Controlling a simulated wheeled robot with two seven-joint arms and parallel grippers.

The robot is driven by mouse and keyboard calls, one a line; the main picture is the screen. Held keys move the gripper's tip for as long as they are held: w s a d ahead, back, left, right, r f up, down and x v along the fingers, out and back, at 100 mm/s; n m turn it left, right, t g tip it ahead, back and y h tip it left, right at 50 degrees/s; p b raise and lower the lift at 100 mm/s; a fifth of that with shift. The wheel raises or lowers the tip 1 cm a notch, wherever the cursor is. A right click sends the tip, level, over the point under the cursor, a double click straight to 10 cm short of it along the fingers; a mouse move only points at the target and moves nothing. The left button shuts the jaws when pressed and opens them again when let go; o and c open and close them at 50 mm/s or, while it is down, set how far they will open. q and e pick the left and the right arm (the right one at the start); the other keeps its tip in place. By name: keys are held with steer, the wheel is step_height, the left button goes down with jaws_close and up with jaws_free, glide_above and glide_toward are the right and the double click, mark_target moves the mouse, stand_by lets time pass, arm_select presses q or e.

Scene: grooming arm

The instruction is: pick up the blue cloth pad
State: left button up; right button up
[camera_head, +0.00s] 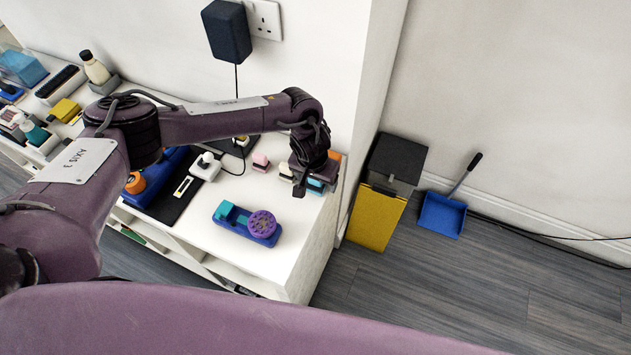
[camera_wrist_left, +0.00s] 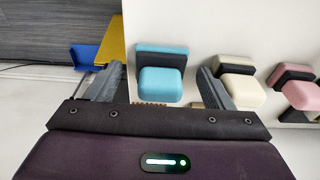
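The blue cloth pad (camera_wrist_left: 161,84) is light blue with rounded corners. In the head view only a little of the blue pad (camera_head: 315,186) shows below my left gripper (camera_head: 313,180), near the counter's right end. In the left wrist view the two grey fingers of my left gripper (camera_wrist_left: 158,86) are spread wide, one on each side of the pad, with gaps to it. The gripper is open and empty. My right gripper is not in view.
In the left wrist view, a cream pad (camera_wrist_left: 237,90) stands close to the right finger, and a pink pad (camera_wrist_left: 303,94) is further right. A blue holder with a purple round piece (camera_head: 262,224) lies nearer on the counter. A yellow-fronted bin (camera_head: 376,218) and blue dustpan (camera_head: 442,215) are on the floor.

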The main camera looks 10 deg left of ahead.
arm_select(q)
steer(key=c, duration=1)
steer(key=shift+r, duration=0.15)
step_height(320, 180, up, 11)
steer(key=shift+w+r, duration=0.1)
steer(key=shift+r, duration=0.1)
step_height(320, 180, up, 8)
steer(key=shift+r+p, duration=0.2)
steer(key=shift+p, duration=0.75)
